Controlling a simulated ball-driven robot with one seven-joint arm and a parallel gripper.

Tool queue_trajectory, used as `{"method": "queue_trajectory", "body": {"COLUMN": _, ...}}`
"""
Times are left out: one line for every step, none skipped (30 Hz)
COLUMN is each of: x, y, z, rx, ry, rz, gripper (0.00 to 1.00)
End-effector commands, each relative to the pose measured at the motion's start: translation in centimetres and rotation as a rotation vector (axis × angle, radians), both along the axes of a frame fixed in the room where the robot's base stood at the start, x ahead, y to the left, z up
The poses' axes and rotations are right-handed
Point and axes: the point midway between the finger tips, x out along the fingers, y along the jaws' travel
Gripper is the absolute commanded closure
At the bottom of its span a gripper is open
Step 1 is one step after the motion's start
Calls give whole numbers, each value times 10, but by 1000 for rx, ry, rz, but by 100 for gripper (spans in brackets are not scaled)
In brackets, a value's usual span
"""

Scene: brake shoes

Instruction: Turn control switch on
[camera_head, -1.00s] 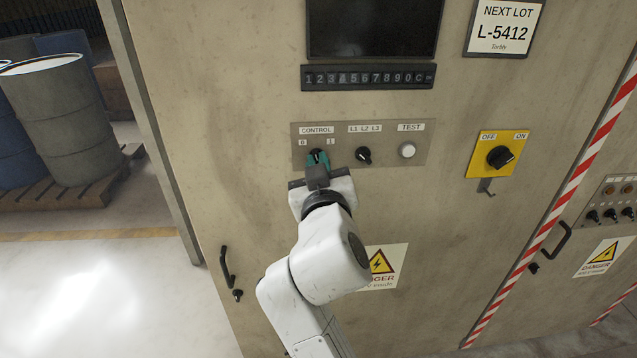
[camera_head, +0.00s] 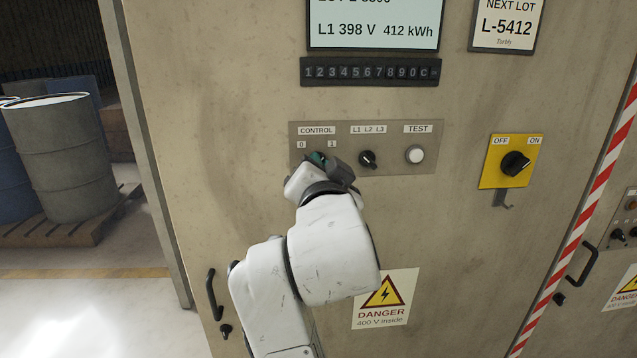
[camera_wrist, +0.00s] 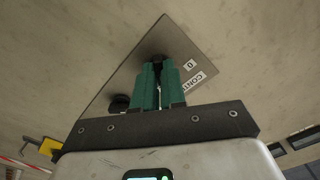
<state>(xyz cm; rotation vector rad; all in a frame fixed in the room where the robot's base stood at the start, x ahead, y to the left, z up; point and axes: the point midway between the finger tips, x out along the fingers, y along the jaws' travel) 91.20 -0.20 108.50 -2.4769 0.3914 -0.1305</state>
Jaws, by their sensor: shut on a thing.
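The control switch (camera_wrist: 158,61) is a small black knob under the CONTROL label (camera_head: 317,130), between the marks 0 and 1, on a grey plate (camera_head: 390,140). My gripper (camera_head: 319,157) is at this knob, and its green fingers (camera_wrist: 159,72) are shut on it in the wrist view. In the head view my gripper hides most of the knob, so I cannot read its exact pointing. The wrist view is rolled against the plate. The display (camera_head: 373,25) above is lit and reads L1 398 V and 412 kWh.
Right of my gripper are the L1 L2 L3 knob (camera_head: 368,160) and the white TEST button (camera_head: 415,155). A yellow OFF/ON switch (camera_head: 508,162) is further right. A keypad strip (camera_head: 370,72) is above. A door handle (camera_head: 214,294) is at lower left.

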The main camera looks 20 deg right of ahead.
Motion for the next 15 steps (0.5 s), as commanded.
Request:
{"method": "queue_trajectory", "body": {"x": 0, "y": 1, "z": -4, "rx": 26, "ry": -5, "rz": 1, "gripper": 100}}
{"method": "queue_trajectory", "body": {"x": 0, "y": 1, "z": -4, "rx": 42, "ry": -10, "rz": 1, "gripper": 100}}
{"method": "queue_trajectory", "body": {"x": 0, "y": 1, "z": -4, "rx": 60, "ry": -16, "rz": 1, "gripper": 100}}
{"method": "queue_trajectory", "body": {"x": 0, "y": 1, "z": -3, "rx": 73, "ry": -21, "rz": 1, "gripper": 100}}
{"method": "queue_trajectory", "body": {"x": 0, "y": 1, "z": -3, "rx": 85, "ry": -24, "rz": 1, "gripper": 100}}
{"method": "queue_trajectory", "body": {"x": 0, "y": 1, "z": -3, "rx": 98, "ry": -29, "rz": 1, "gripper": 100}}
{"method": "queue_trajectory", "body": {"x": 0, "y": 0, "z": -3, "rx": 108, "ry": -31, "rz": 0, "gripper": 100}}
{"method": "queue_trajectory", "body": {"x": 0, "y": 0, "z": -3, "rx": 117, "ry": -34, "rz": 0, "gripper": 100}}
{"method": "queue_trajectory", "body": {"x": 0, "y": 0, "z": -3, "rx": 127, "ry": -37, "rz": 0, "gripper": 100}}
{"method": "queue_trajectory", "body": {"x": 0, "y": 0, "z": -3, "rx": 132, "ry": -39, "rz": 0, "gripper": 100}}
{"method": "queue_trajectory", "body": {"x": 0, "y": 0, "z": -2, "rx": 137, "ry": -41, "rz": 0, "gripper": 100}}
{"method": "queue_trajectory", "body": {"x": 0, "y": 0, "z": -2, "rx": 143, "ry": -43, "rz": 0, "gripper": 100}}
{"method": "queue_trajectory", "body": {"x": 0, "y": 0, "z": -2, "rx": 147, "ry": -44, "rz": 0, "gripper": 100}}
{"method": "queue_trajectory", "body": {"x": 0, "y": 0, "z": -2, "rx": 150, "ry": -44, "rz": -1, "gripper": 100}}
{"method": "queue_trajectory", "body": {"x": 0, "y": 0, "z": -2, "rx": 153, "ry": -45, "rz": -1, "gripper": 100}}
